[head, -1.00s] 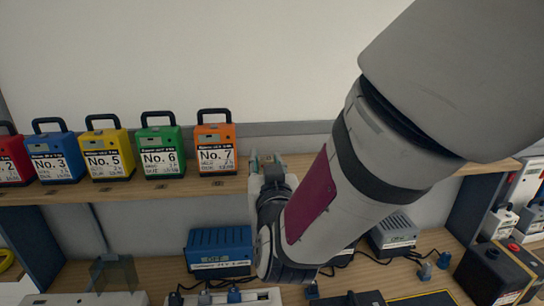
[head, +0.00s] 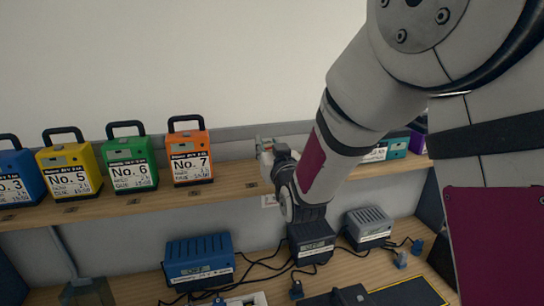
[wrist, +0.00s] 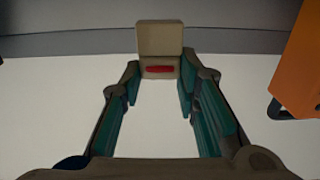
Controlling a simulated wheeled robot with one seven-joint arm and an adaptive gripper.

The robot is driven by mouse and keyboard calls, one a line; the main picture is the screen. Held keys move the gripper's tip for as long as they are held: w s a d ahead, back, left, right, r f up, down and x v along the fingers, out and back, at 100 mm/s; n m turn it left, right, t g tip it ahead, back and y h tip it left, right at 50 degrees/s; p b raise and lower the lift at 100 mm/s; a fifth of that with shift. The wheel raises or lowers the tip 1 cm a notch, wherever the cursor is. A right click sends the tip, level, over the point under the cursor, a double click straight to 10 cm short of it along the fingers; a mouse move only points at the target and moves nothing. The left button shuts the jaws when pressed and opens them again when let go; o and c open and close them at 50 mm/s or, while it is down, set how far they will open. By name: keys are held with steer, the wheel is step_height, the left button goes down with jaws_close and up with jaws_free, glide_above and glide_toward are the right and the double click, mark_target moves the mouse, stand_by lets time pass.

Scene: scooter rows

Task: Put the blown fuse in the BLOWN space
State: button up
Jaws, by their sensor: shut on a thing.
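My gripper (head: 266,148) is at the level of the upper shelf, just right of the orange No. 7 battery (head: 189,158) in the head view. In the wrist view my gripper (wrist: 159,78) is shut on a tan block with a red bar across it, apparently the fuse (wrist: 160,42). It sits between the two fingertips, with a pale surface behind it. I cannot make out a space marked BLOWN in either view.
The shelf (head: 232,188) carries a row of batteries, including green No. 6 (head: 129,163) and yellow No. 5 (head: 69,170). The orange battery is close at the wrist view's right edge (wrist: 301,65). Below, the bench holds a blue charger (head: 198,262), grey units and cables.

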steer(key=shift+w+d, duration=0.2)
steer(key=shift+w, duration=0.05)
steer(key=shift+w+d+f, duration=0.1)
steer(key=shift+w+d, duration=0.3)
steer(key=shift+w, duration=0.1)
steer(key=shift+s+a+f+p, duration=0.1)
steer(key=shift+f+p, duration=0.1)
steer(key=shift+f, duration=0.45)
steer(key=shift+s+a+f+p, duration=0.1)
steer(key=shift+f+p, duration=0.1)
steer(key=shift+f, duration=0.85)
steer(key=shift+w+f, duration=0.1)
steer(key=o, duration=1.1)
steer(key=shift+f, duration=0.1)
steer(key=shift+o, duration=0.2)
